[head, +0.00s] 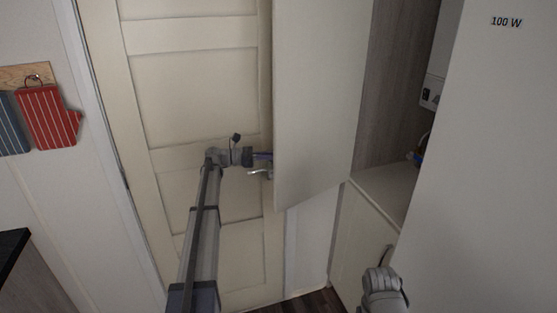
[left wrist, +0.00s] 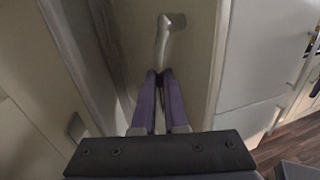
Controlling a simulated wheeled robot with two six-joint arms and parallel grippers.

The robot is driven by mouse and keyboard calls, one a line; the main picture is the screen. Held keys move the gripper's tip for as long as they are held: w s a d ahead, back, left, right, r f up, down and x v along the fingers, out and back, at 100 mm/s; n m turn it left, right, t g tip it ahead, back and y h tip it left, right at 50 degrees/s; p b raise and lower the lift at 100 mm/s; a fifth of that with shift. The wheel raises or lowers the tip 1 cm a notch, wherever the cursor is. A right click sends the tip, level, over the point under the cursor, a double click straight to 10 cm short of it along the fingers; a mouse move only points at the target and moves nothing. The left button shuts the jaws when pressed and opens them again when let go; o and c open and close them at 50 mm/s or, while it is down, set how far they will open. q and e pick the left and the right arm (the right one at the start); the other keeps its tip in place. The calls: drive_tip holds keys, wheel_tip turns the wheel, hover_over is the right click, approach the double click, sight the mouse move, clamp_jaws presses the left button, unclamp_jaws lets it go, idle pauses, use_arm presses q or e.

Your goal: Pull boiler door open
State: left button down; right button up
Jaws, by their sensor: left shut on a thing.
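The boiler door (head: 318,95) is a tall pale panel in the middle of the head view. It stands swung open, with the cupboard interior showing to its right. A silver lever handle (head: 260,173) shows at the door's left edge; in the left wrist view the handle (left wrist: 162,42) runs down to my fingertips. My left gripper (head: 262,156) is at the handle, its purple fingers (left wrist: 159,75) closed on the lever's end. The fingertips are partly hidden in the head view. Part of my right arm shows at the lower right; its gripper fingers are not visible.
The white boiler (head: 433,90) sits in the cupboard at right, beside a large white panel (head: 490,150). A lower cabinet (head: 360,240) stands below. A panelled room door (head: 195,85) is behind my left arm.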

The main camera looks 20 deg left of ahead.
use_arm(q)
drive_tip(key=shift+w+d, duration=0.2)
drive_tip(key=shift+w, duration=0.05)
drive_tip(key=c, duration=1.1)
unclamp_jaws()
drive_tip(key=shift+w+d+f, duration=0.1)
drive_tip(key=shift+w+d, duration=0.05)
drive_tip(key=shift+w, duration=0.05)
drive_tip(key=shift+o, duration=0.6)
drive_tip(key=shift+s, duration=0.1)
drive_tip(key=v, duration=0.8)
drive_tip(key=shift+s, duration=0.15)
